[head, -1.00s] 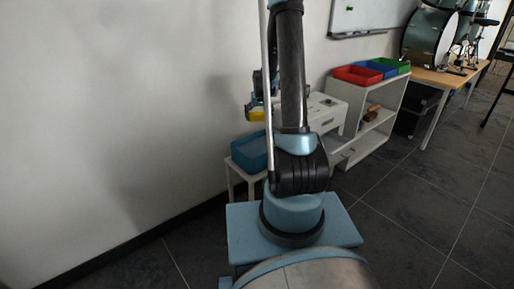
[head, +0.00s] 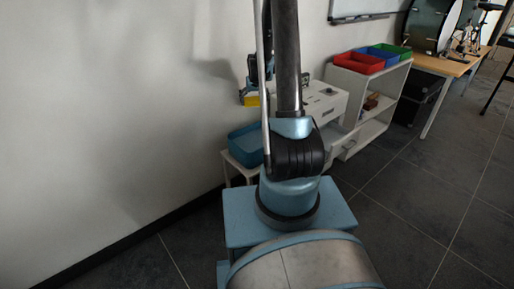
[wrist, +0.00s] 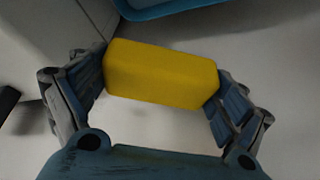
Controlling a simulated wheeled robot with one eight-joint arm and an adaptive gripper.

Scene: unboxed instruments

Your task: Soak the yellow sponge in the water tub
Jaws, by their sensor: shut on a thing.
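The yellow sponge (wrist: 158,76) is a plain block held crosswise between both fingers of my gripper (wrist: 160,88) in the wrist view. My gripper is shut on its two ends. In the head view the sponge (head: 251,101) shows as a small yellow patch under my gripper (head: 252,92), up in the air. The blue water tub (head: 245,146) stands on a low white stand, below the sponge in the picture. Part of the tub is hidden behind my arm. In the wrist view only a rim of the tub (wrist: 170,8) shows at the top edge.
A white machine (head: 325,103) stands right of the tub, partly behind my arm. A white shelf (head: 385,90) carries red (head: 359,63), blue and green trays. A wooden table (head: 440,64) with drums is farther right. The wall is close on the left.

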